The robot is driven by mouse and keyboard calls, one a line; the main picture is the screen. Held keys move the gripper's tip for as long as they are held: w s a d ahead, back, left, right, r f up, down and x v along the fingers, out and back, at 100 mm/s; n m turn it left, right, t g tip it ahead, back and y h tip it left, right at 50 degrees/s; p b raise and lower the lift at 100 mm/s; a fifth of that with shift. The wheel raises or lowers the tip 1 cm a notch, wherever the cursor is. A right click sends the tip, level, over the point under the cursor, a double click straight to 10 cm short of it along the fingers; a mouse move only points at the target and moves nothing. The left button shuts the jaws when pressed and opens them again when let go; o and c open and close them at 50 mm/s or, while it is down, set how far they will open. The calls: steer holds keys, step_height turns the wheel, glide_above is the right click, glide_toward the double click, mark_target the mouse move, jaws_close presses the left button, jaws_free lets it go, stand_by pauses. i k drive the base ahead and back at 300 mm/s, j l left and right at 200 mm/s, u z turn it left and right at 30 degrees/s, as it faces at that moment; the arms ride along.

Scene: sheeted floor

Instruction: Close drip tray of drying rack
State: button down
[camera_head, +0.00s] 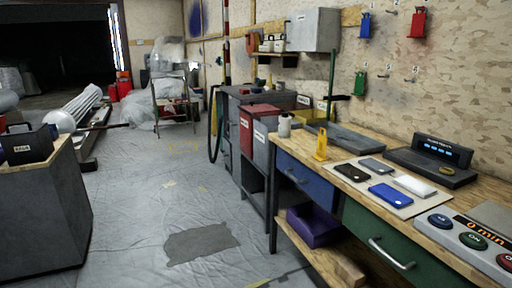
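I cannot pick out a drying rack or its drip tray with certainty. A thin metal stand (154,104) with shelves stands at the far back, in front of plastic-wrapped things; it is too small to tell whether it is a drying rack or has a tray. My gripper is not in view.
A workbench with a blue drawer (305,183) and a green drawer (366,232) runs along the right; both look shut. A purple bin (312,226) sits beneath it. A grey cabinet (42,215) stands at left. The sheeted floor (140,190) between is mostly clear, with a dark patch (200,243).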

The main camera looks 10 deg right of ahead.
mark_target(357, 143)
steer(key=i, duration=1.45)
steer(key=i+j+z, duration=0.15)
steer(key=i+z, duration=0.3)
steer(key=i, duration=0.15)
steer(key=i+j+z, duration=0.35)
steer(key=i+z, duration=0.15)
steer(key=i+j+z, duration=0.45)
steer(key=i+j, duration=0.15)
